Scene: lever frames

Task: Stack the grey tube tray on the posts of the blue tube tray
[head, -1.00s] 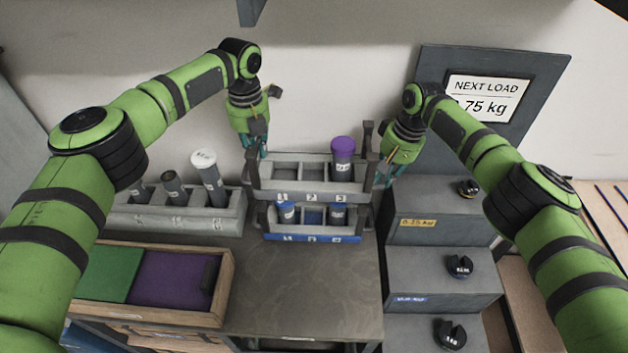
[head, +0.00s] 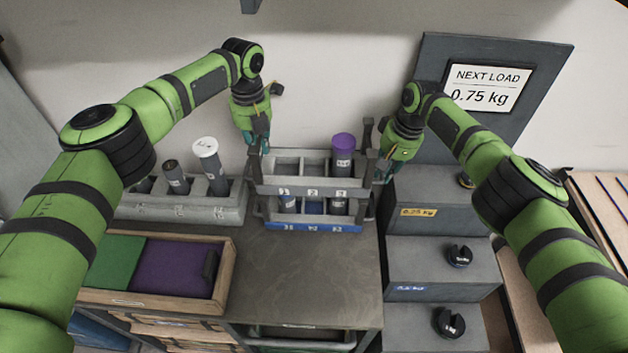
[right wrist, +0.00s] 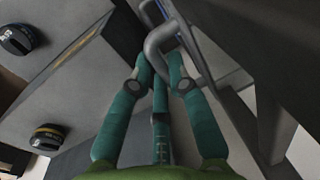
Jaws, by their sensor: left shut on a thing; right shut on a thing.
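The grey tube tray (head: 298,191), with label plates on its front, hangs level directly above the blue tube tray (head: 300,228). A purple-capped tube (head: 342,155) stands in its right compartment. My left gripper (head: 257,145) is shut on the grey tray's left end. My right gripper (head: 384,170) is shut at its right end; the right wrist view shows its teal fingers (right wrist: 160,78) closed about a grey loop handle (right wrist: 158,38). Tubes (head: 339,206) stand in the blue tray, their tops hidden by the grey tray. I cannot tell whether the blue tray's posts touch the grey tray.
A grey rack (head: 180,212) with several tubes stands left of the trays. A wooden box (head: 228,272) with green and purple panels lies in front left. Stepped grey blocks (head: 440,262) with black weights rise close on the right. The bench (head: 300,280) before the trays is clear.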

